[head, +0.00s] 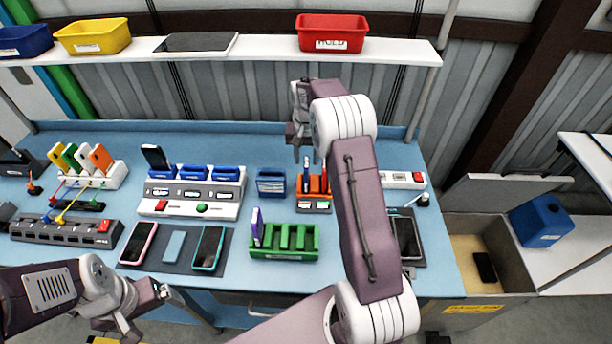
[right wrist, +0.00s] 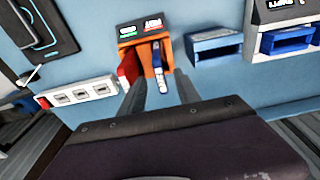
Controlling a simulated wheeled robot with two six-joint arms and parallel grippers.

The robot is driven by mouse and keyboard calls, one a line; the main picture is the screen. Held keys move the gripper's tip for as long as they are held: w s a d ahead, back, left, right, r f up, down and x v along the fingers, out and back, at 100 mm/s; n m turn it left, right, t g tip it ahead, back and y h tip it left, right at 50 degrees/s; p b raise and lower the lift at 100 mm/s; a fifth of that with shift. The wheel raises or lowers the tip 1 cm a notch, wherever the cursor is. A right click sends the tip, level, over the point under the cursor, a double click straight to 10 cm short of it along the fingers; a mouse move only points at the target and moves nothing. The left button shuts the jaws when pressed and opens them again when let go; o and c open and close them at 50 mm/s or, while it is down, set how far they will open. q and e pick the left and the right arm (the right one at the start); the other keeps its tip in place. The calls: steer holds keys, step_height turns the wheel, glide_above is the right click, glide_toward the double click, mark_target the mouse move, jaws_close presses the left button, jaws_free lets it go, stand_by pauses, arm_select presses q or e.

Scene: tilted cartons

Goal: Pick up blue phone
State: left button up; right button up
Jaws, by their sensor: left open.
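A narrow blue item, possibly the blue phone seen edge-on (right wrist: 157,66), stands in an orange two-slot holder (right wrist: 126,53) beside a red item (right wrist: 128,68). In the head view the blue item (head: 306,176) shows just below my right gripper (head: 302,152). My left gripper (head: 168,292) is open and empty at the table's front edge, lower left.
A purple phone (head: 256,226) stands in a green rack (head: 284,254). A pink-edged phone (head: 138,243) and a teal-edged phone (head: 208,248) lie on a dark mat. A dark phone (head: 406,236) lies right of my right arm. A charging dock (head: 190,208) stands left.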

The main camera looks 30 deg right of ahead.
mark_target(306, 163)
steer(key=shift+d+f, duration=0.15)
steer(key=shift+f, duration=0.25)
steer(key=f, duration=0.1)
steer(key=f+p, duration=0.1)
steer(key=f, duration=0.1)
steer(key=w+f+p, duration=0.1)
steer(key=f, duration=0.1)
steer(key=shift+w+d, duration=0.1)
steer(key=shift+d, duration=0.15)
steer(key=shift+r, duration=0.1)
jaws_close()
